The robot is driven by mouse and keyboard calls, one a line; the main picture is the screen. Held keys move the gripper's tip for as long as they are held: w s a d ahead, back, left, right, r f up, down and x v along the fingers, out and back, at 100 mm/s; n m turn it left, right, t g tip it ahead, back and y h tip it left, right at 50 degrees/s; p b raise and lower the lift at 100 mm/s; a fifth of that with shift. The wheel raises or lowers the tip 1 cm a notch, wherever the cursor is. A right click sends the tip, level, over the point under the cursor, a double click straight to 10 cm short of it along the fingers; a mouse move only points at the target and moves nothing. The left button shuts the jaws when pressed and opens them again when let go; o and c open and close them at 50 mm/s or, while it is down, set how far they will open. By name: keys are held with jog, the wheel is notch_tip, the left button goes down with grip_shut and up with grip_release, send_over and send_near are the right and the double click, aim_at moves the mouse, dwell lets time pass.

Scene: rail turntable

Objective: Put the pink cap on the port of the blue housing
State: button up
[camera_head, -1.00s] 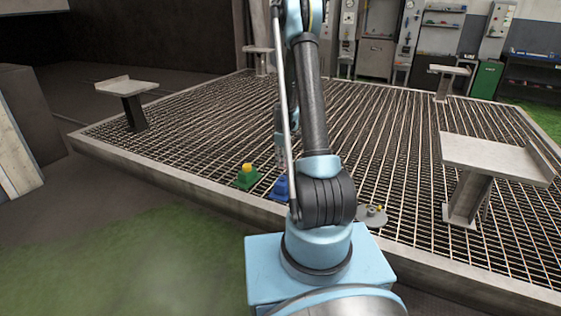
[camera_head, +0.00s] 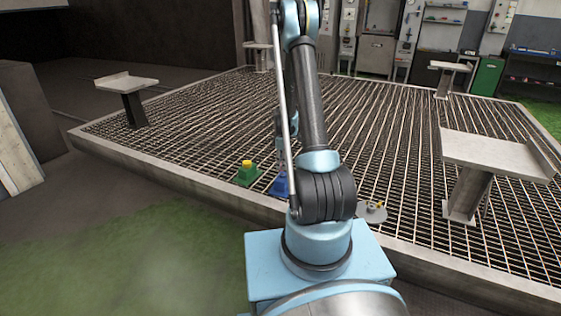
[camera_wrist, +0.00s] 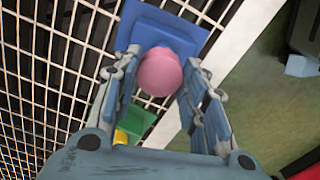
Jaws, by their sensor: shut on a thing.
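The pink cap (camera_wrist: 160,72) is between the fingers of my gripper (camera_wrist: 162,62) in the wrist view, and the gripper is shut on it. The blue housing (camera_wrist: 168,28) lies behind the cap in that view, and the cap overlaps its near part. Its port is hidden by the cap, so I cannot tell whether the two touch. In the head view the blue housing (camera_head: 277,186) sits on the grating, partly hidden by my arm. The pink cap cannot be made out there.
A green housing (camera_head: 247,174) with a yellow cap (camera_head: 247,164) stands just left of the blue one. A grey round plate (camera_head: 372,214) lies to the right. The grating's raised rim (camera_head: 180,174) runs along the front. Pedestals (camera_head: 490,155) stand around the edges.

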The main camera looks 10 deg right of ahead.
aim_at(282, 174)
jog(key=shift+f, duration=2.35)
jog(key=shift+f, duration=0.1)
jog(key=o, duration=1)
jog(key=shift+o, duration=0.2)
notch_tip(282, 174, up, 12)
jog(key=shift+f, duration=0.1)
